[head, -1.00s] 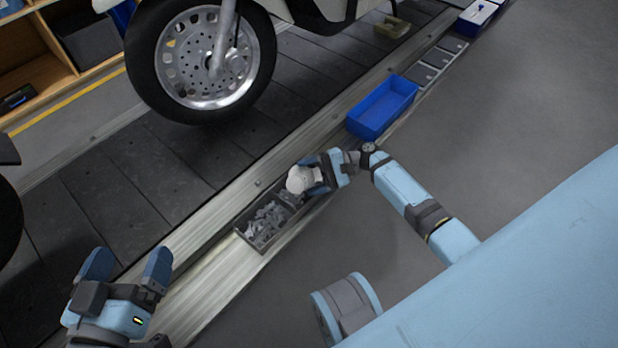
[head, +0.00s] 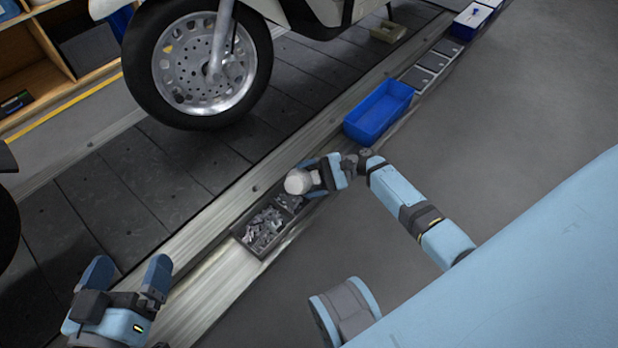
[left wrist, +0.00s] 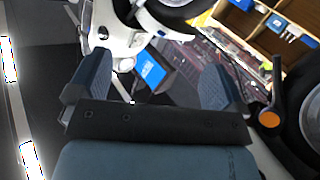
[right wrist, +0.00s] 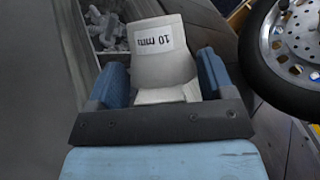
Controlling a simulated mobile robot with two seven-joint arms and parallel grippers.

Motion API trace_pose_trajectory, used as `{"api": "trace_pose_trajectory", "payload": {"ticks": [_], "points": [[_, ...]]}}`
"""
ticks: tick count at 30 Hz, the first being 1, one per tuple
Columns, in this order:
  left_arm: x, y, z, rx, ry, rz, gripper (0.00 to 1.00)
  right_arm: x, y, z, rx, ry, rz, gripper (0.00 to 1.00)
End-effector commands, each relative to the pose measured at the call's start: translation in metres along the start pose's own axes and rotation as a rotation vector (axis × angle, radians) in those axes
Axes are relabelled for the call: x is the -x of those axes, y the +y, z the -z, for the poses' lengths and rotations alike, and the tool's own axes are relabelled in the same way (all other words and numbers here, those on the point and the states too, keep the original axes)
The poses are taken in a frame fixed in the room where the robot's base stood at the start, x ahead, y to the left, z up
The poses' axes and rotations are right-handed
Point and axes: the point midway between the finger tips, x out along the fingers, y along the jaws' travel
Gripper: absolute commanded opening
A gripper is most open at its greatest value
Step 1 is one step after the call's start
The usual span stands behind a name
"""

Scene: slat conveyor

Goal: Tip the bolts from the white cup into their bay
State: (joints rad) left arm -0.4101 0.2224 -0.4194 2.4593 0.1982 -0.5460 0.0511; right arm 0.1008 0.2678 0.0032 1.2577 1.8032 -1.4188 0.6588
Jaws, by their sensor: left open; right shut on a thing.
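The white cup (head: 298,182) is held in my right gripper (head: 316,178) above the far end of the grey divided tray (head: 240,237). In the right wrist view the cup (right wrist: 165,65) sits between both fingers, with a "10 mm" label that reads upside down; its inside is hidden. Grey bolts (head: 265,230) fill the near bay of the tray, and some grey pieces also show in the bay beside the cup. In the right wrist view the bolts (right wrist: 108,28) lie past the cup's rim. My left gripper (head: 125,275) is open and empty at lower left.
An empty blue bin (head: 380,112) stands along the rail beyond my right gripper. Grey lidded compartments (head: 430,68) follow behind it. A scooter's front wheel (head: 198,65) stands on the dark slat conveyor. The grey floor at right is clear.

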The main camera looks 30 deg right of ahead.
Motion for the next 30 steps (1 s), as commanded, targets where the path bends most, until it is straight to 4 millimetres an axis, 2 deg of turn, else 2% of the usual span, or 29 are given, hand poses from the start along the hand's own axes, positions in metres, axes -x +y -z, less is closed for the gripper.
{"api": "trace_pose_trajectory", "payload": {"ticks": [5, 9, 30], "points": [[0.001, 0.001, 0.007, -0.002, 0.008, 0.002, 0.97, 0.001, -0.004, -0.004, 0.001, 0.0, 0.0, 0.49], [0.003, 0.004, 0.024, 0.005, 0.068, 0.009, 0.97, 0.001, -0.011, -0.013, 0.0, 0.0, 0.0, 0.49], [0.016, 0.014, 0.09, -0.01, 0.294, 0.028, 0.97, 0.004, -0.043, -0.05, 0.0, 0.0, 0.0, 0.49]]}}
